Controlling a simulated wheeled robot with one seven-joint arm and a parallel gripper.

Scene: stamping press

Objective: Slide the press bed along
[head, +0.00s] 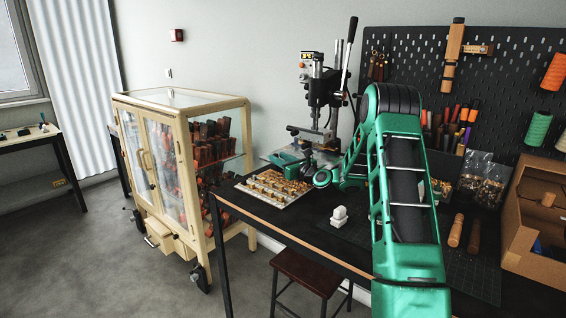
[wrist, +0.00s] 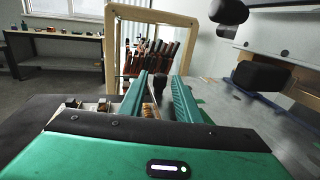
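The stamping press (head: 325,92) stands at the back of the black table, with a long black-handled lever raised at its right. A light flat plate at its foot, which looks like the press bed (head: 318,157), is partly hidden by my arm. My gripper (head: 283,160) is low in front of the press, just behind the tray of stamps. In the wrist view its two green fingers (wrist: 160,88) are apart. A dark knob (wrist: 159,82) shows between or just beyond them; I cannot tell if they touch it. Grey and black press parts (wrist: 268,74) fill the upper right.
A tray of brass stamps (head: 268,188) lies in front of my gripper, and a small white block (head: 339,216) to its right. A glass cabinet (head: 185,150) stands left of the table. Leather tools (head: 456,230) and a wooden organiser (head: 535,215) are at the right.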

